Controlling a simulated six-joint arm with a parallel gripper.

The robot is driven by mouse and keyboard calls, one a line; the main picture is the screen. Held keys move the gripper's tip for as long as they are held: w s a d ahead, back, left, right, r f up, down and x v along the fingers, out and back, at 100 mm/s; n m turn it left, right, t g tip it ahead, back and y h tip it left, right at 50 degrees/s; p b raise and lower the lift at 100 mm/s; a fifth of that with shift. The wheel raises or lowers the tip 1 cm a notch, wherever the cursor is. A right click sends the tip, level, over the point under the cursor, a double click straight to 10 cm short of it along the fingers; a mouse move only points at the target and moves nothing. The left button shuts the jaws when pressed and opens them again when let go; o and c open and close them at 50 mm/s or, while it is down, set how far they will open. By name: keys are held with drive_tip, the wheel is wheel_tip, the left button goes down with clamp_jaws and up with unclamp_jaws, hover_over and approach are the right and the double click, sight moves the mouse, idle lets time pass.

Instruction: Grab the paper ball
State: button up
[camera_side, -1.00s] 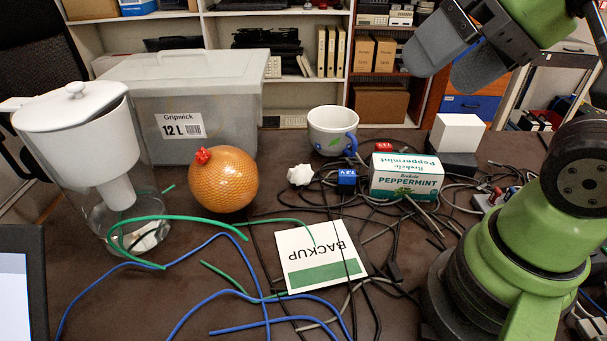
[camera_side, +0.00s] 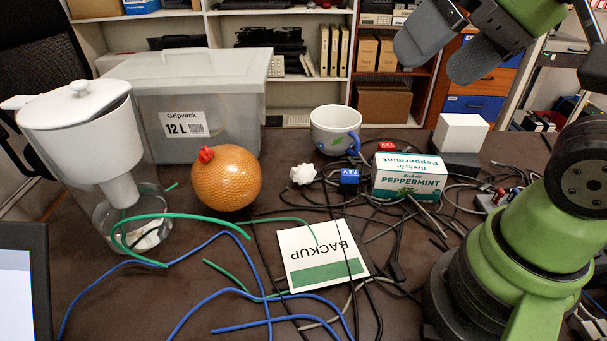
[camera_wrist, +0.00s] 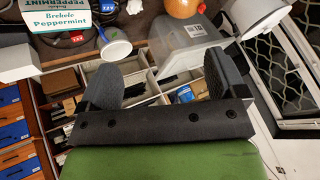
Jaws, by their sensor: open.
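The paper ball (camera_side: 303,174) is a small crumpled white lump on the dark table, just left of a blue connector block and in front of the mug. A small white piece at the top edge of the wrist view (camera_wrist: 134,6) looks like the same ball, partly cut off. My gripper (camera_side: 438,62) is high above the table at the upper right in the side view, well apart from the ball. Its two dark fingers also show in the wrist view (camera_wrist: 162,74), spread wide with nothing held between them.
Near the ball are the mug (camera_side: 335,130), blue block (camera_side: 348,177), peppermint box (camera_side: 409,178) and orange ball (camera_side: 226,179). Black cables lie around it. A lidded bin (camera_side: 205,105) and water pitcher (camera_side: 80,125) stand left. A BACKUP card (camera_side: 322,273) lies in front.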

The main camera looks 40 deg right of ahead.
drive_tip(key=w+d+f+g, duration=0.1)
drive_tip(key=w+g, duration=0.2)
drive_tip(key=w, duration=0.8)
drive_tip(key=g+h, duration=0.2)
drive_tip(key=g, duration=0.1)
hover_over(303, 166)
drive_tip(key=a, duration=0.1)
wheel_tip(303, 166, down, 15)
drive_tip(key=shift+m+g, duration=0.4)
drive_tip(key=shift+g, duration=0.1)
drive_tip(key=f, duration=0.9)
drive_tip(key=shift+w+d+f, duration=0.25)
drive_tip(key=shift+w+d, duration=0.05)
drive_tip(key=shift+d, duration=0.1)
drive_tip(key=f, duration=0.5)
drive_tip(key=shift+s+d+f, duration=0.15)
drive_tip(key=shift+s+f, duration=0.1)
drive_tip(key=shift+f, duration=0.1)
drive_tip(key=shift+c, duration=0.2)
drive_tip(key=c, duration=1)
